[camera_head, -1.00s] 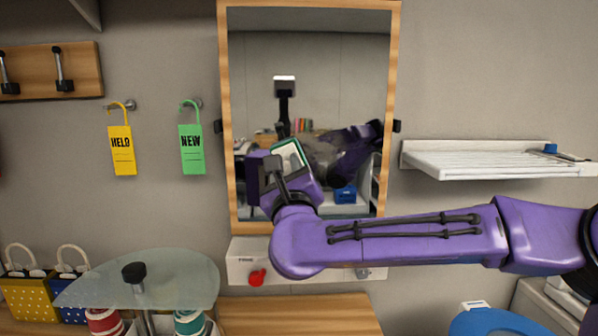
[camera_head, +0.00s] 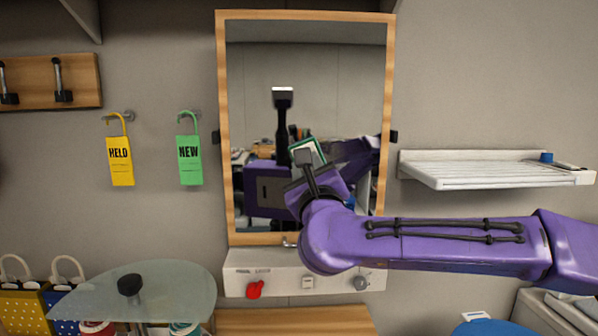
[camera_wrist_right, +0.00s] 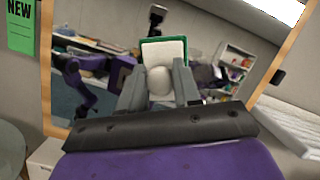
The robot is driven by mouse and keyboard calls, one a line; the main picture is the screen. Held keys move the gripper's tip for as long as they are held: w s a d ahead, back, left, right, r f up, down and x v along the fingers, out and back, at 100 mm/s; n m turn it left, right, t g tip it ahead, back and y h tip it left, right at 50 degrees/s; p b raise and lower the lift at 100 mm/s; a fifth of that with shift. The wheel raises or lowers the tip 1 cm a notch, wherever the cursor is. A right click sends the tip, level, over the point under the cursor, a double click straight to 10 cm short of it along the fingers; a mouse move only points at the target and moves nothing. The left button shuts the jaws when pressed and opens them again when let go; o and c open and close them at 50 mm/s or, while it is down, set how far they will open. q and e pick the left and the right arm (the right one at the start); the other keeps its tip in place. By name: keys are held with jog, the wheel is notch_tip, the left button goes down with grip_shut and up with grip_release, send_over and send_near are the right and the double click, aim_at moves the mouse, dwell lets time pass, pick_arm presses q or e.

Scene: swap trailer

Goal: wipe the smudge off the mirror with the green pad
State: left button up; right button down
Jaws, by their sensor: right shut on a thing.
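The mirror (camera_head: 350,80) has a light wooden frame and hangs on the wall ahead. The green pad (camera_head: 308,146) has a white back with a green rim and is in front of the mirror's lower middle. My right gripper (camera_head: 312,172) is shut on the pad's pale rounded handle (camera_wrist_right: 159,84); the pad (camera_wrist_right: 163,50) stands beyond the fingertips in the wrist view. I cannot tell whether the pad touches the glass. No smudge is clearly distinguishable among the reflections, and my arm and the pad hide part of the glass. My left gripper is not in view.
A white panel with a red knob (camera_head: 255,289) sits under the mirror. A slatted white shelf (camera_head: 490,170) juts out at the right. Yellow (camera_head: 120,165) and green (camera_head: 189,165) tags hang at the left. A glass-topped table (camera_head: 165,285) stands lower left.

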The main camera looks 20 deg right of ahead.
jog(key=shift+s+d+f+b, duration=0.1)
jog(key=shift+s+d+b, duration=0.2)
jog(key=shift+d, duration=0.7)
jog(key=shift+s+d+b, duration=0.2)
jog(key=shift+s+d, duration=0.05)
jog(key=shift+d, duration=0.7)
jog(key=a, duration=0.2)
jog(key=w+a+b, duration=0.1)
jog(key=a, duration=0.2)
jog(key=w+a+b, duration=0.1)
jog(key=a, duration=0.2)
jog(key=shift+w, duration=0.15)
jog(key=shift+b, duration=0.3)
